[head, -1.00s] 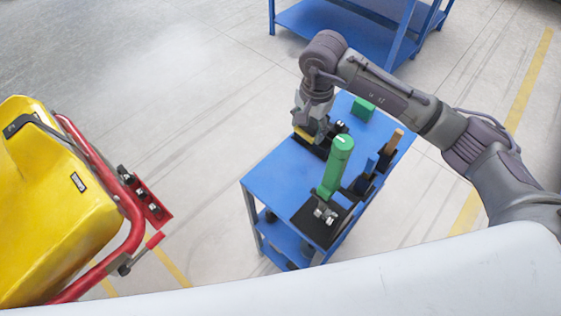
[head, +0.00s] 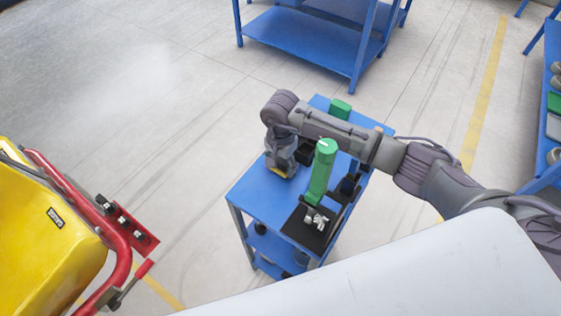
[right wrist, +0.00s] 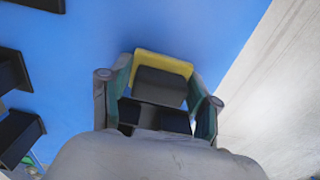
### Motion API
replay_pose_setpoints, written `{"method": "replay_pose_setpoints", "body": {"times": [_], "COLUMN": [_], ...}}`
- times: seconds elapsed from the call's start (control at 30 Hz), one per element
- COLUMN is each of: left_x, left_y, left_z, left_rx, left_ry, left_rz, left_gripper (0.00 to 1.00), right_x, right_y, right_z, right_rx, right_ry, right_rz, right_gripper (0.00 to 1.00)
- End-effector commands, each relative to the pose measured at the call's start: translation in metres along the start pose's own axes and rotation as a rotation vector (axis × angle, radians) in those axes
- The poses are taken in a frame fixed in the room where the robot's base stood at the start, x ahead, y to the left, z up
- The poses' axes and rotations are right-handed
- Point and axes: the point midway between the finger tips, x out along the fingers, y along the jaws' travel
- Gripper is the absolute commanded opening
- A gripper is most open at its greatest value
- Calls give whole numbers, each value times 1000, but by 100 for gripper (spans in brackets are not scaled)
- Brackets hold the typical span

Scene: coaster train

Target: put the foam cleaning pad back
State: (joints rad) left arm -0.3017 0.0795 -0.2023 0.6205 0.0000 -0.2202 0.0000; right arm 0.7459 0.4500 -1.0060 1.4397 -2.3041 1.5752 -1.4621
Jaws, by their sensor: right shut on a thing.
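My right gripper (head: 282,168) is shut on the foam cleaning pad, at the left part of the blue cart's top (head: 255,195). In the right wrist view, the pad (right wrist: 165,60) has a yellow layer and a dark grey block between the fingers (right wrist: 160,88). I cannot tell whether it touches the cart top. My left gripper is out of view.
A green bottle (head: 320,175) stands on the cart near my right arm, by a black tray (head: 302,232) with metal parts. Black holders (right wrist: 14,135) lie left in the wrist view. A green block (head: 340,109) is at the back. A yellow and red machine (head: 50,230) stands left.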

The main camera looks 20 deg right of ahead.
Motion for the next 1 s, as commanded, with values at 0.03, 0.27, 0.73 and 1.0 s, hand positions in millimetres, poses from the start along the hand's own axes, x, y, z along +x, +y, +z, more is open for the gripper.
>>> {"method": "replay_pose_setpoints", "body": {"times": [0.03,0.27,0.73,1.0], "left_x": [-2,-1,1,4], "left_y": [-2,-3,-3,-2], "left_z": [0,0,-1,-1], "left_rx": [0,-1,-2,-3], "left_ry": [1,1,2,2], "left_rz": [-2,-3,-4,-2], "left_gripper": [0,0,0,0], "right_x": [3,4,5,-13], "right_y": [0,0,0,-2], "right_z": [0,0,0,-2], "right_rx": [1,0,0,-1], "right_ry": [-2,1,1,4], "right_rz": [0,-2,-1,-6], "right_gripper": [18,18,87,87]}}
